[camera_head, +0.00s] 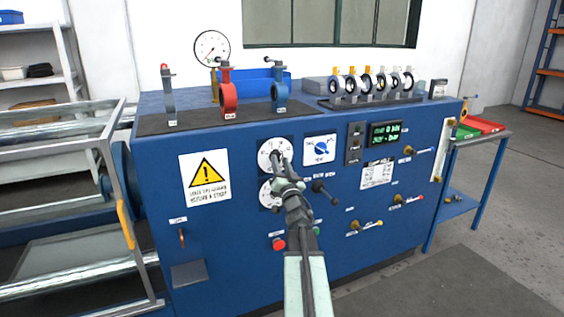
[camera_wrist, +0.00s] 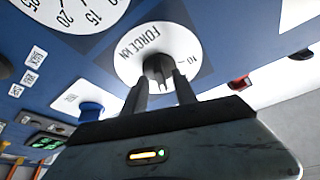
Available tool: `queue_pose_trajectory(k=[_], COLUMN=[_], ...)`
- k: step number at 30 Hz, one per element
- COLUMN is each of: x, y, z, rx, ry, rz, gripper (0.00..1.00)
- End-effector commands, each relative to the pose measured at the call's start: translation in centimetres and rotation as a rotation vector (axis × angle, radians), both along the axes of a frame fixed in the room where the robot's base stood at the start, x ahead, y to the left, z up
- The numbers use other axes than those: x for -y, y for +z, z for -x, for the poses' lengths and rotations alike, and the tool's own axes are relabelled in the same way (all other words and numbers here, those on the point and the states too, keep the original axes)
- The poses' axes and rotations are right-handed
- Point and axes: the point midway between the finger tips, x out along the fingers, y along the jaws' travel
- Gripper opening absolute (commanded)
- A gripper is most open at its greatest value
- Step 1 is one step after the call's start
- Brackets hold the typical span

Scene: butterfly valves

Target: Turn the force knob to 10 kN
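The force dial is a round white plate on a blue backing, with "FORCE kN" and a "10" readable in the wrist view (camera_wrist: 131,62). Its dark force knob (camera_wrist: 158,66) sticks out from the centre. In the head view, the upper white dial (camera_head: 265,152) is partly covered by my arm. My gripper (camera_wrist: 162,82) is in front of the knob, its two dark fingers apart with tips close to either side of it. I cannot tell whether they touch it. The knob's pointer setting is hidden.
A second dial (camera_wrist: 75,10) sits close beside the force dial. A blue selector knob (camera_head: 321,147), a black lever (camera_head: 322,190), a green display (camera_head: 385,133) and a red button (camera_head: 279,244) are on the same blue cabinet front. Butterfly valves (camera_head: 228,92) stand on top.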

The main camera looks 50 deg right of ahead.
Motion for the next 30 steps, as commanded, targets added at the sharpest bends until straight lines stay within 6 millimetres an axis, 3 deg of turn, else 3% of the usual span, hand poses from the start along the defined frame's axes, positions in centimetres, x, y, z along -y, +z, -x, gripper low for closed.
queue_pose_trajectory(k=[2, 5, 8, 9, 12, 19, 30], x=[0.0, -0.1, 0.0, 1.3, 0.3, 0.0, 0.3], y=[0.0, 0.0, 0.0, 0.0, -0.1, -0.2, -0.1], z=[0.0, 0.0, 0.0, -0.2, 0.0, 0.0, 0.1], rx=[0.0, 0.0, 0.0, 0.001, -0.001, -0.027, -0.134], ry=[0.0, 0.001, 0.0, -0.001, 0.0, -0.002, -0.001], rz=[0.0, 0.0, 0.0, 0.0, 0.0, 0.053, 0.317], gripper=[0.28, 0.0, 0.0, 0.0, 0.0, 0.0, 0.0])
